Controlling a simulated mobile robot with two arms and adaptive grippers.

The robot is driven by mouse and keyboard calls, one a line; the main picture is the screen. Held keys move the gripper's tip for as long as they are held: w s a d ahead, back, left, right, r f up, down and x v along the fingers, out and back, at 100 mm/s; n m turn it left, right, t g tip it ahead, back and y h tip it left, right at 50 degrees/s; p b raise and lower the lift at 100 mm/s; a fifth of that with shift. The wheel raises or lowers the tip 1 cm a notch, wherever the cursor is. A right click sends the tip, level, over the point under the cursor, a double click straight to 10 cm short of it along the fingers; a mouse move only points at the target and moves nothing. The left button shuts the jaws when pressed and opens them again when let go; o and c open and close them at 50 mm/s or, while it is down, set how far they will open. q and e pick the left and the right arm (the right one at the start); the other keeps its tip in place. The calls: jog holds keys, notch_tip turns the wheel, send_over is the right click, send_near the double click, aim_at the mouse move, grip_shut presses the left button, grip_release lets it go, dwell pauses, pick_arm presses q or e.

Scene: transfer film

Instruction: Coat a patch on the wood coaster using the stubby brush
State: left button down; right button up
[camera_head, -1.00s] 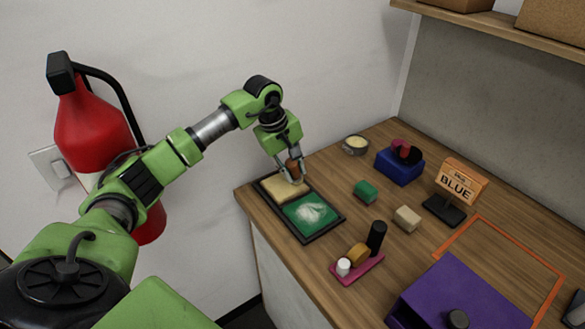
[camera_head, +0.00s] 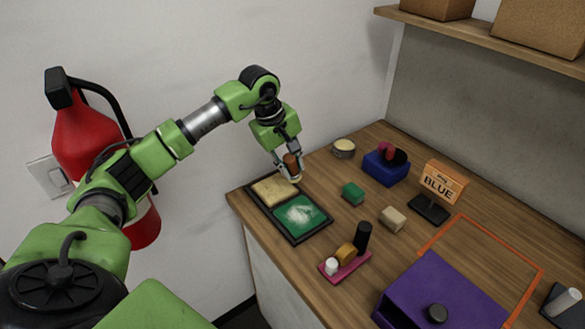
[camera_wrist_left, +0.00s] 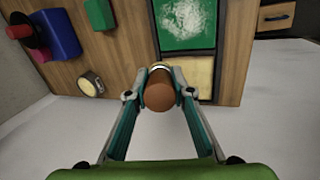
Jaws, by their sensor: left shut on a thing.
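My left gripper (camera_head: 288,171) is shut on the stubby brush (camera_head: 291,163), which has a brown rounded handle and a pale tip pointing down. In the left wrist view the brush (camera_wrist_left: 159,93) sits between the fingers, handle end towards the camera. A black tray (camera_head: 250,196) holds a tan wood-coloured square (camera_head: 272,190), likely the wood coaster, and a green square with a white smear (camera_head: 302,215). The brush tip is by the tan square's far right edge; I cannot tell whether it touches anything. The tan square also shows in the left wrist view (camera_wrist_left: 203,80). My right gripper is not in view.
Right of the tray are a round tin (camera_head: 344,148), a blue block (camera_head: 385,168), a green block (camera_head: 353,193) and a beige block (camera_head: 393,218). A fire extinguisher (camera_head: 88,138) hangs left.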

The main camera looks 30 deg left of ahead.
pick_arm(q)
notch_tip(320, 180, up, 2)
jog(key=shift+r+p, duration=0.2)
jog(key=shift+p, duration=0.3)
jog(key=shift+w, duration=0.1)
dwell(0.4)
